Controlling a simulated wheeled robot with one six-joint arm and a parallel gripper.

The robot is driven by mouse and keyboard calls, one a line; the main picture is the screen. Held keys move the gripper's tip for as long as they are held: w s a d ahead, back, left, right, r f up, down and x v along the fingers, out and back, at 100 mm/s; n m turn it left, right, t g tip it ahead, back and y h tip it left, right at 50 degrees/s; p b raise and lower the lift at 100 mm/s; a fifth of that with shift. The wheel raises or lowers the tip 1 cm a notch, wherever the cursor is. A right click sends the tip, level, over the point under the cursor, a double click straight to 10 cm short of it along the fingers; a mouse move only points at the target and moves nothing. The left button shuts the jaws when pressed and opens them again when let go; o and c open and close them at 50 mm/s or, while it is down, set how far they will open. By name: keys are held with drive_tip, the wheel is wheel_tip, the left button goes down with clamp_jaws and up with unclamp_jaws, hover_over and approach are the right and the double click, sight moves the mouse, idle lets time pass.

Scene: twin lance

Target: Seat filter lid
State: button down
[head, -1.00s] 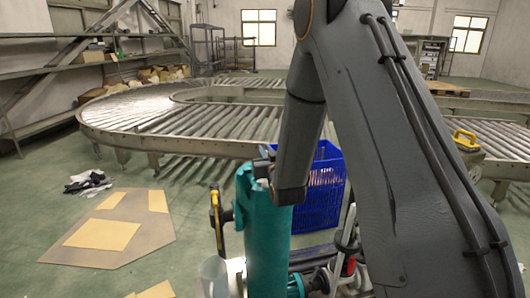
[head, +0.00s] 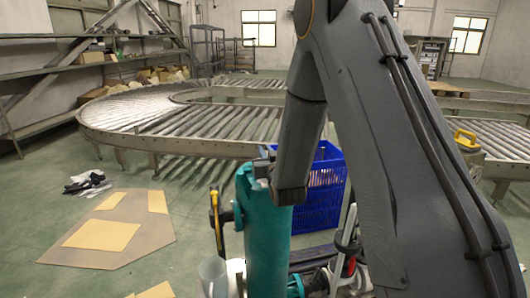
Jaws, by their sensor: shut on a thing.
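A tall teal cylinder (head: 267,245) stands upright at the lower middle of the head view; I cannot tell whether it is the filter body. My grey arm comes down to its upper right side, and my wrist overlaps its top edge. The fingers of my gripper do not show, so what they hold is hidden. I cannot make out a filter lid. A yellow-and-black handle-like part (head: 215,214) is close to the cylinder's left side. A pale grey cup-like thing (head: 212,272) is at its lower left.
A blue crate (head: 318,205) stands behind the cylinder. A roller conveyor (head: 150,140) curves across the back. Flat brown sheets (head: 120,235) and a dark-and-white cloth-like heap (head: 88,183) lie on the green floor at left. A yellow-handled thing (head: 466,139) sits at right.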

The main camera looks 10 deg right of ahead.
drive_tip(key=shift+f+b, duration=1.3)
drive_tip(key=shift+f, duration=0.5)
drive_tip(key=c, duration=1.7)
unclamp_jaws()
drive_tip(key=shift+s, duration=0.1)
drive_tip(key=s+b, duration=0.1)
drive_tip(key=s, duration=0.6)
drive_tip(key=shift+s+b, duration=0.3)
